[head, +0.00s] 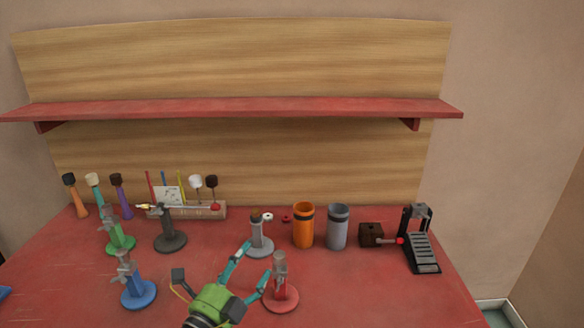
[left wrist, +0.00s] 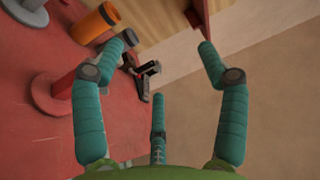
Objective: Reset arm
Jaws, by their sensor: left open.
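My left gripper (head: 256,264) shows at the bottom middle of the head view, its green body low and its teal fingers spread above the red table. In the left wrist view the teal fingers (left wrist: 165,45) are wide apart with nothing between them. In the head view a stand with a red base (head: 281,297) is just right of the fingers, and a stand with a grey base (head: 260,248) is just beyond them. I cannot tell whether any finger touches a stand. My right gripper is in neither view.
The red table (head: 370,290) has free room at the front right. An orange cup (head: 303,228), a grey cup (head: 338,230), a dark box (head: 371,235) and a black stepped device (head: 421,250) stand at the right. Blue (head: 138,294) and green (head: 120,245) stands are left. A red shelf (head: 240,108) hangs above.

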